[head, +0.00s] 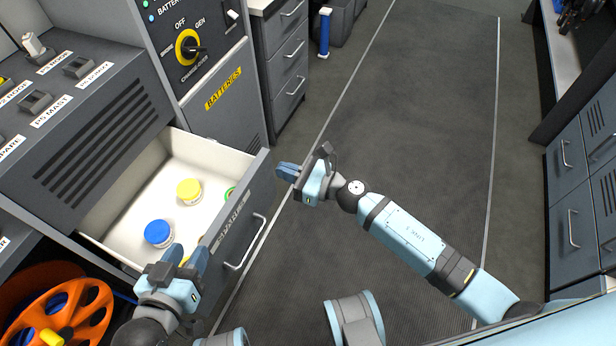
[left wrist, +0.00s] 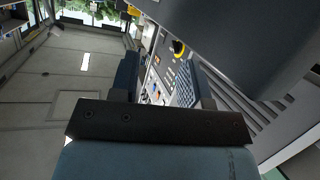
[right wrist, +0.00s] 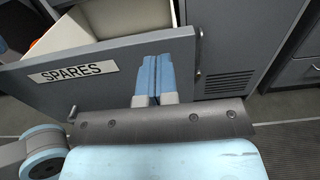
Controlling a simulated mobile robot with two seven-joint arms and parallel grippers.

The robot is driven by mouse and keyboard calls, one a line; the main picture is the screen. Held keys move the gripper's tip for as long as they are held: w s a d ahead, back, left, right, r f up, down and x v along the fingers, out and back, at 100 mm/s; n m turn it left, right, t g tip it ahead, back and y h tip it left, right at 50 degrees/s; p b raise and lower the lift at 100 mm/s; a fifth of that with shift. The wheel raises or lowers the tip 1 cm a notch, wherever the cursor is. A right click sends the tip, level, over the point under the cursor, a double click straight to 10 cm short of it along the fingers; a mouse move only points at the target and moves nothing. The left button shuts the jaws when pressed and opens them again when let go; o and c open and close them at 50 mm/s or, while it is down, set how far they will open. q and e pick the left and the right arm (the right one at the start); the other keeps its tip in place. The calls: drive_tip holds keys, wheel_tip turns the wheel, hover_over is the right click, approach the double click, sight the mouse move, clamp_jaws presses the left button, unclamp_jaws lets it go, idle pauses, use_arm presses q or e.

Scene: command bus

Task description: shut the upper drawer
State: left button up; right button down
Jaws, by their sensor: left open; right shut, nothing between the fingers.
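The upper drawer (head: 115,232) stands pulled out of the grey cabinet, its white inside showing. Its grey front bears a SPARES label and a bar handle (head: 245,243). The front and label also show in the right wrist view (right wrist: 110,62). My right gripper (head: 284,172) is shut and empty, its fingertips close to the outer face of the front near its far end; I cannot tell whether they touch. My left gripper (head: 186,256) is open and empty at the near end of the drawer, hiding part of it. In the left wrist view its fingers (left wrist: 160,80) stand apart.
Inside the drawer are a blue-lidded jar (head: 158,233), a yellow-lidded jar (head: 189,190) and a partly hidden green lid (head: 231,192). An orange reel (head: 60,315) is at the lower left. The batteries panel (head: 225,95) stands beyond. The aisle floor (head: 420,120) is clear.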

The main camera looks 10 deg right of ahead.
sight(262, 163)
use_arm(q)
drive_tip(key=shift+d, duration=0.1)
use_arm(e)
drive_tip(key=x, duration=0.3)
drive_tip(key=shift+w+a, duration=0.15)
drive_tip(key=shift+a, duration=0.1)
use_arm(q)
drive_tip(key=shift+r, duration=0.1)
drive_tip(key=shift+w, duration=0.1)
use_arm(e)
drive_tip(key=shift+w+a, duration=0.35)
drive_tip(key=shift+a, duration=0.05)
use_arm(q)
drive_tip(key=shift+w+a+r+t+b, duration=0.5)
drive_tip(key=shift+w+a+r+b, duration=0.2)
drive_tip(key=shift+w, duration=0.2)
use_arm(e)
drive_tip(key=x, duration=0.7)
drive_tip(key=shift+w+a, duration=0.1)
drive_tip(key=shift+a, duration=0.05)
use_arm(q)
drive_tip(key=d+r+t+h+b, duration=0.3)
drive_tip(key=r+b, duration=0.2)
drive_tip(key=r, duration=0.1)
drive_tip(key=shift+w+d+r+h, duration=0.15)
drive_tip(key=shift+r+h, duration=0.05)
drive_tip(key=shift+h, duration=0.2)
use_arm(e)
drive_tip(key=x, duration=1.5)
drive_tip(key=shift+w+a+f, duration=0.1)
